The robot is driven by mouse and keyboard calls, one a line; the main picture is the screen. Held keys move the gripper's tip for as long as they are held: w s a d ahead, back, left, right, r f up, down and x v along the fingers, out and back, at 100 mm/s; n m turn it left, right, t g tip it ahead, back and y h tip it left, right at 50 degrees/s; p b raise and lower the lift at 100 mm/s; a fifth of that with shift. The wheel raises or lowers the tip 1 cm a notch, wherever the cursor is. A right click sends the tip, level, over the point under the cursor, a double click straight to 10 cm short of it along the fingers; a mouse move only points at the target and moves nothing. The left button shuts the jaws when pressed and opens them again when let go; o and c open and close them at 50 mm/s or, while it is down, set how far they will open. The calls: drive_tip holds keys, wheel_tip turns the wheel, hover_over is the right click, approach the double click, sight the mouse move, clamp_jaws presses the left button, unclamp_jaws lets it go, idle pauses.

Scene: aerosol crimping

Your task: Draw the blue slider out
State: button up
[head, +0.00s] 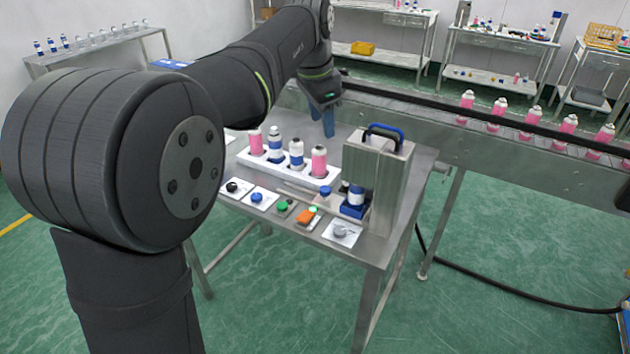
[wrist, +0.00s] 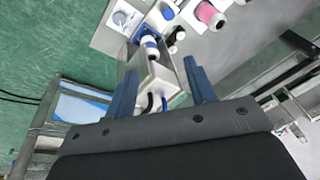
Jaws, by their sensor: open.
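The blue slider (head: 355,211) sits at the foot of the grey crimping machine (head: 375,178), at its open front. A white and blue can (head: 356,193) stands upright on it. In the wrist view the slider (wrist: 147,36) is small and partly hidden by the can (wrist: 151,50). My gripper (head: 326,122) is above the back of the table, behind and left of the machine. Its blue fingers are apart with nothing between them, and it touches nothing that I can see. In the wrist view the machine shows beyond and between the fingertips (wrist: 160,66).
A white rack (head: 290,172) with pink and blue-white cans stands left of the machine. Small cards with knobs (head: 258,197) line the table's front edge. A blue and black handle (head: 384,133) tops the machine. A conveyor (head: 480,146) with pink bottles runs behind.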

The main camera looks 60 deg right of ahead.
sight(325, 188)
drive_tip(key=w+d+f+m+y, duration=0.25)
drive_tip(key=d+f+m, duration=0.45)
drive_tip(key=m, duration=0.4)
wheel_tip(325, 188, down, 17)
drive_tip(key=shift+d+f, duration=0.1)
drive_tip(key=shift+c, duration=0.2)
clamp_jaws()
